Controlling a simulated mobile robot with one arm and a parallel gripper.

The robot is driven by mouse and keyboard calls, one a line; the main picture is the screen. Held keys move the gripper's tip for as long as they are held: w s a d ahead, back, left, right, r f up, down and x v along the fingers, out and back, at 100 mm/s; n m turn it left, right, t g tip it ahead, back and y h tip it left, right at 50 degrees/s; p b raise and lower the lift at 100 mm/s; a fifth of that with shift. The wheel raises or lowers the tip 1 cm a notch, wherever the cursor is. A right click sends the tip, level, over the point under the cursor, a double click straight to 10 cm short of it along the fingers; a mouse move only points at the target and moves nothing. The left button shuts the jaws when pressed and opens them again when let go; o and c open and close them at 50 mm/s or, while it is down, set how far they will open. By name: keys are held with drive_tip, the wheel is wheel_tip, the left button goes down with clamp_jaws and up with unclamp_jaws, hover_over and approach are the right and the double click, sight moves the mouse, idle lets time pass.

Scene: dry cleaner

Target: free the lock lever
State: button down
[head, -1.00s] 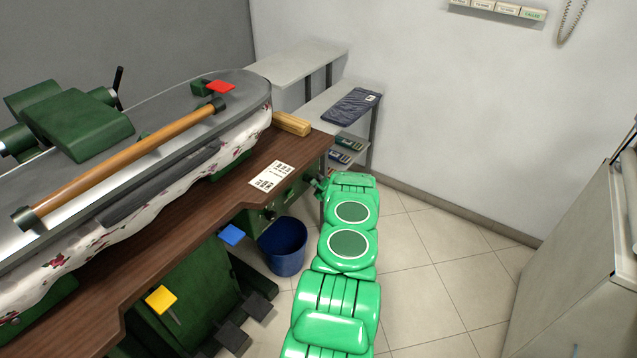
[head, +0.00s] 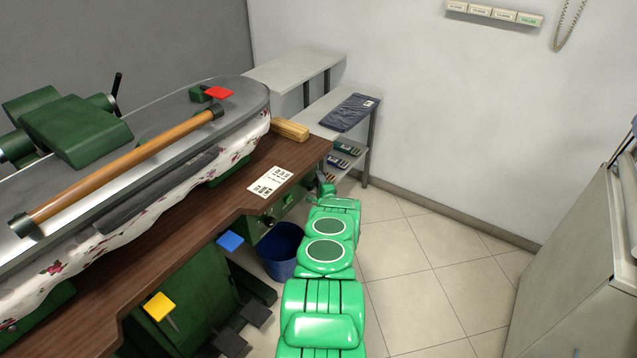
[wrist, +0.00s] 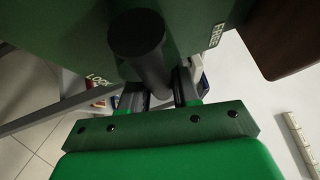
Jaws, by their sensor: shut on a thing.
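The lock lever (wrist: 140,45), a black bar with a round end, shows in the wrist view in front of a green panel. The word LOCK (wrist: 98,80) is on the panel to its left and FREE (wrist: 218,35) to its right. My gripper (wrist: 160,97) is shut on the lever, one finger on each side of it. In the head view, my green arm reaches to the right end of the press table (head: 150,240). The lever and fingertips are too small or hidden to make out there.
A blue bin (head: 280,255) stands on the floor left of my arm. Shelves (head: 335,118) with folded cloth are beyond it. Pedals (head: 255,313) lie under the table. A grey cabinet (head: 580,270) is at the right, with clear tiled floor between.

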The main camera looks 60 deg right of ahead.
drive_tip(key=shift+r+n+t, duration=0.3)
drive_tip(key=shift+r+n, duration=0.05)
drive_tip(key=shift+n, duration=0.25)
drive_tip(key=c, duration=0.9)
unclamp_jaws()
drive_tip(key=shift+v, duration=3.85)
